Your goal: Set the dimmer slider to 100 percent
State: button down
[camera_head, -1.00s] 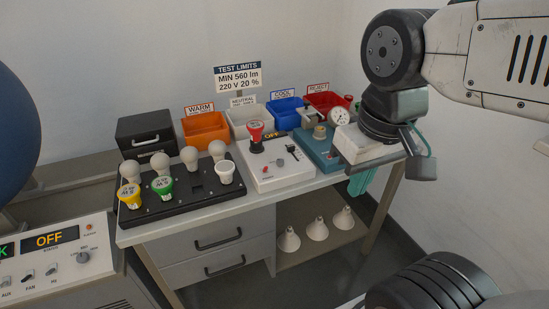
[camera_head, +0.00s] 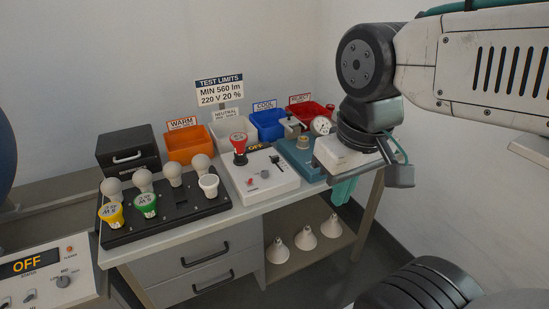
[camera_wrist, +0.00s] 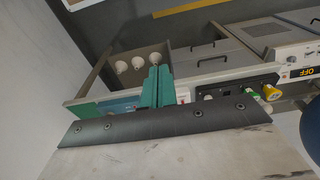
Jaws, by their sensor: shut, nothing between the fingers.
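The white tester box (camera_head: 270,191) stands on the bench in the head view, with a red bulb (camera_head: 239,143) in its socket, an OFF display (camera_head: 256,147) and a grey knob (camera_head: 264,174). The small dark dimmer slider (camera_head: 276,160) appears to be on its top right; its exact setting is too small to read. My gripper's teal fingers (camera_head: 343,190) are shut and empty, pointing down at the right front of the bench, right of the tester. In the wrist view the fingers (camera_wrist: 157,87) are together, and the bench edge lies close by.
A teal fixture (camera_head: 301,160) with a gauge stands right of the tester. A black bulb rack (camera_head: 165,217) is to its left. Coloured bins, including an orange bin (camera_head: 189,145), line the back. Several bulbs rest on the rack; white cones (camera_head: 305,238) stand on the lower shelf.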

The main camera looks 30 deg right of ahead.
aim_at(274, 159)
jog(key=k, duration=0.35)
jog(key=z, duration=0.95)
jog(key=i, duration=0.8)
jog(key=u, duration=0.75)
jog(key=i, duration=0.3)
jog(key=u, duration=0.2)
